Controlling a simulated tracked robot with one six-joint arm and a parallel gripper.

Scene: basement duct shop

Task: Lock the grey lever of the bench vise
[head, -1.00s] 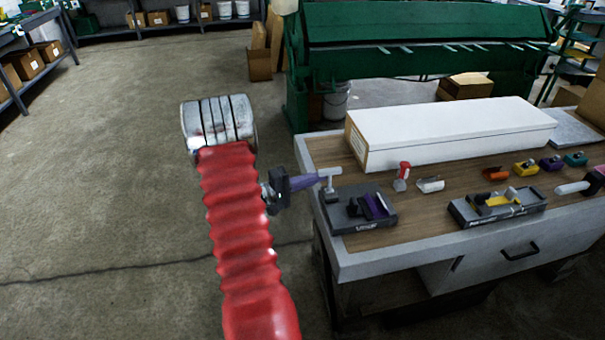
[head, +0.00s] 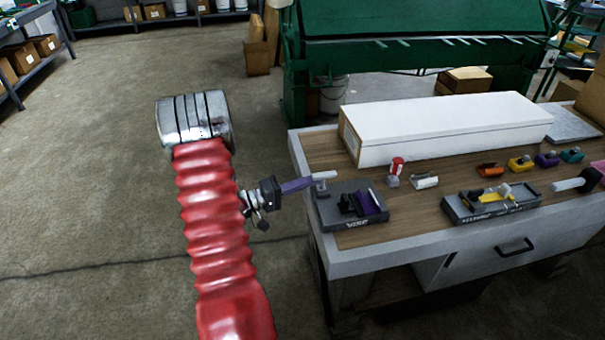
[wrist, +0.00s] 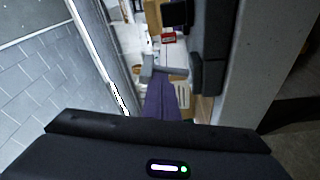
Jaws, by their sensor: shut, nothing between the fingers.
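The bench vise (head: 333,216) is a dark grey block with purple parts at the bench's near left corner. Its grey lever (head: 324,176) stands at the left end, a light bar on a short stem. My gripper (head: 309,182) has purple fingers, shut and empty, pointing right at the lever from beyond the bench's left edge. Their tips look at or very close to the lever; contact cannot be told. In the wrist view the purple fingers (wrist: 161,98) end just below the grey lever bar (wrist: 165,70). The dark vise body (wrist: 208,45) is to its right.
A long white box (head: 440,132) lies behind the vise. A red-and-white item (head: 396,168), small coloured pieces and a second dark tray with a yellow part (head: 462,212) are to the right on the bench (head: 388,238). Open floor (head: 90,190) lies left.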

